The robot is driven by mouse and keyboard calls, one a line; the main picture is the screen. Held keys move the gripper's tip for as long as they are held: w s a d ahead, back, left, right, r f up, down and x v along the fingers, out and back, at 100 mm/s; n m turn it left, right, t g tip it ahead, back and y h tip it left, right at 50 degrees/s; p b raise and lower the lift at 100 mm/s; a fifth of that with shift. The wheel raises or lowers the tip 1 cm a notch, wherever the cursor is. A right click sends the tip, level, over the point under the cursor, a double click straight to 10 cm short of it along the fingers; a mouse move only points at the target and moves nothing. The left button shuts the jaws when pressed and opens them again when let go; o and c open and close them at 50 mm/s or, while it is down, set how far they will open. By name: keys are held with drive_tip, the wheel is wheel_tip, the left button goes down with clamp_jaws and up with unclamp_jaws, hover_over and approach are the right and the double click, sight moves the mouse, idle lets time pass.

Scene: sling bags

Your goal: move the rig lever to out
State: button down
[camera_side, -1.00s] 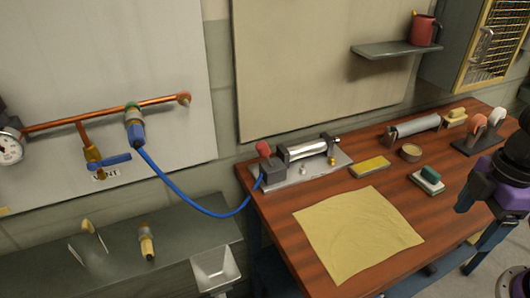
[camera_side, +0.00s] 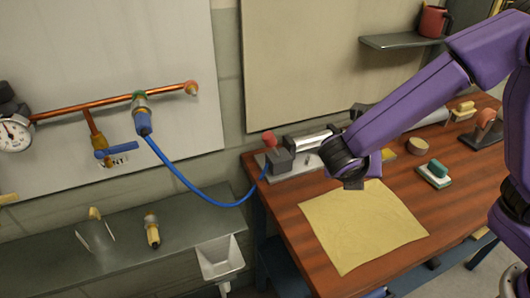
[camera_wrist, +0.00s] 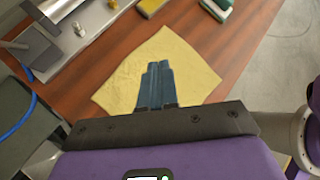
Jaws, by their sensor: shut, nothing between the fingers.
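The rig (camera_side: 295,165) is a metal base with a grey block and a bright cylinder on the bench's back left corner. A red knob (camera_side: 269,137), which looks like the lever's end, stands up at the block's left. My gripper (camera_side: 354,183) is to the right of the knob and apart from it, above the bench near the cloth's back edge. My arm hides the rig's right part. In the wrist view the shut, empty fingers (camera_wrist: 157,70) show over the cloth; the rig (camera_wrist: 85,28) is at upper left.
A yellow cloth (camera_side: 365,230) lies on the wooden bench (camera_side: 300,240). A blue hose (camera_side: 190,187) runs from the wall pipe valve (camera_side: 141,110) to the rig. A green-topped brush (camera_side: 436,172) and a round tin (camera_side: 418,146) lie right. A shelf (camera_side: 405,40) hangs above.

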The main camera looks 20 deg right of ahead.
drive_tip(key=w+a+f+n+t+h, duration=0.3)
drive_tip(key=w+a+n+t, duration=0.3)
drive_tip(key=a+n, duration=0.5)
drive_tip(key=n+t, duration=0.6)
drive_tip(key=n, duration=0.5)
approach(268, 143)
drive_tip(key=v, duration=0.7)
drive_tip(key=shift+f, duration=0.2)
drive_tip(key=x, duration=1.4)
drive_tip(key=shift+r, duration=0.15)
